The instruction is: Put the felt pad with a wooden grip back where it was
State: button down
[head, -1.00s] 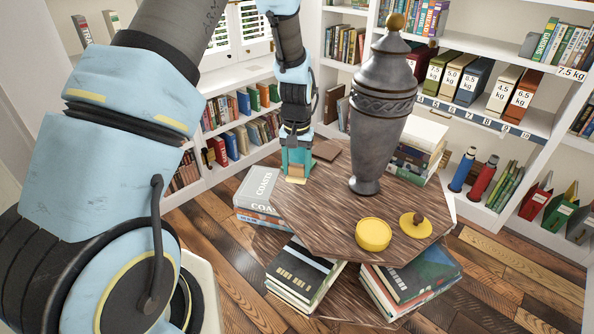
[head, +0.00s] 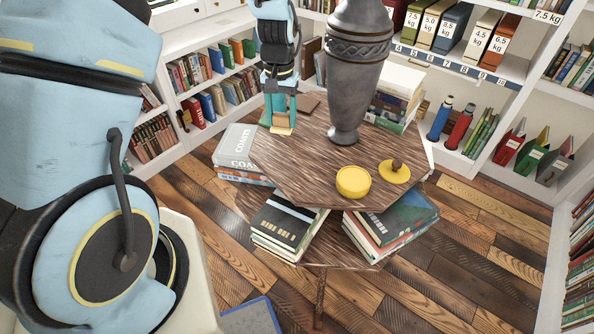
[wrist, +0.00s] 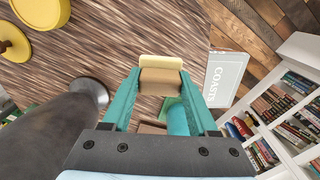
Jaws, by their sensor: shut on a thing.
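The felt pad, a cream slab with a brown wooden grip, is in my gripper (head: 281,112). In the wrist view the wooden grip (wrist: 160,82) sits between the two teal fingers, with the cream felt (wrist: 160,62) beyond it. In the head view the pad (head: 282,130) shows below the fingertips, over the back left part of the octagonal wooden table (head: 300,165). I cannot tell whether it touches the tabletop. A flat brown piece (head: 305,104) lies on the table just right of my gripper.
A tall grey urn (head: 355,75) stands close to the right of my gripper. A yellow round tin (head: 353,182) and a yellow knobbed lid (head: 394,171) lie at the table's front right. Books (head: 240,150) are stacked below the table edge. Bookshelves line the walls.

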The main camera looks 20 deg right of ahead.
jog(key=s+d+r+m+b, duration=0.1)
jog(key=s+m+b, duration=0.5)
jog(key=s, duration=0.6)
jog(key=shift+n, duration=0.5)
jog(key=f, duration=0.9)
jog(key=shift+s+f, duration=0.25)
jog(key=shift+s, duration=0.15)
jog(key=shift+f, duration=0.2)
jog(key=shift+c, duration=0.9)
grip_release()
jog(key=shift+r, duration=0.15)
notch_tip(320, 180, up, 12)
jog(key=b, duration=0.1)
jog(key=shift+b, duration=0.35)
